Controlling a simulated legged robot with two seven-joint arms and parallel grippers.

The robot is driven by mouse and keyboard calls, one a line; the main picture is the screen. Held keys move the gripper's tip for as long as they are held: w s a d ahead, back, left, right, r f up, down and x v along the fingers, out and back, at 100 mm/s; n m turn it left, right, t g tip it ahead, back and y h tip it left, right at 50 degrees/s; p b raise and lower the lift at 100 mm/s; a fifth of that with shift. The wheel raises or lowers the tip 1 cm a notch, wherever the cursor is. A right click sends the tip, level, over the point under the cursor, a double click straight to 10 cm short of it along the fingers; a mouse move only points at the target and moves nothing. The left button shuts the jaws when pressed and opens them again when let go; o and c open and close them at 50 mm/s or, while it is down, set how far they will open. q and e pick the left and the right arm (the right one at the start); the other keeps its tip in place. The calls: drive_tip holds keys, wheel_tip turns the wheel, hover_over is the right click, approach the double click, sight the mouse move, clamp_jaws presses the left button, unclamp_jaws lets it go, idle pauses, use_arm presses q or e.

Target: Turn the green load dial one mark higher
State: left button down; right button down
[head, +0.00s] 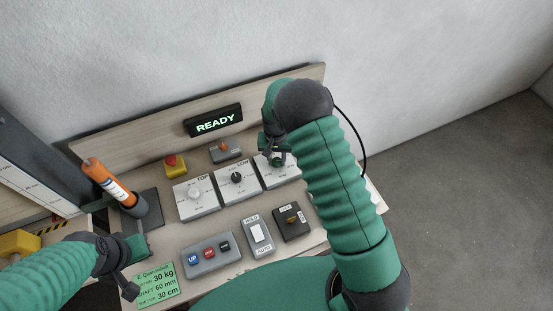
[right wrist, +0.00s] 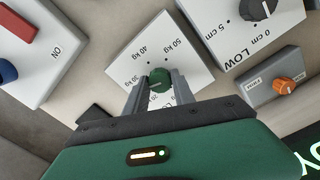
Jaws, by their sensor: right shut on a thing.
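The green load dial (right wrist: 159,79) sits on a white plate (right wrist: 186,55) printed with kg marks, 40 kg and 50 kg among them. In the right wrist view my right gripper (right wrist: 160,88) has one finger on each side of the dial and is shut on it. A pale line on the dial points to the lower left of that view; the exact mark is unclear. In the head view my right gripper (head: 276,152) is over the plate and mostly covers the dial. My left gripper (head: 132,267) is low at the left, away from the dial; its jaw opening is unclear.
A display (head: 213,121) reads READY. The LOW dial (head: 237,178) and TOP dial (head: 194,194) stand left of the load plate. Nearby are a red button (head: 174,162), orange knob (head: 224,146), button box (head: 211,257), rocker switch (head: 257,234) and green card (head: 156,285).

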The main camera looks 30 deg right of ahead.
sight(276, 160)
drive_tip(key=shift+w+r+m, duration=0.2)
drive_tip(key=shift+w+m, duration=0.05)
drive_tip(key=shift+m, duration=0.75)
drive_tip(key=c, duration=1.3)
unclamp_jaws()
drive_tip(key=shift+o, duration=1.1)
drive_tip(key=shift+s, duration=0.2)
wheel_tip(276, 160, up, 17)
drive_tip(key=b, duration=0.2)
drive_tip(key=shift+a+f+b, duration=0.15)
drive_tip(key=shift+b, duration=0.2)
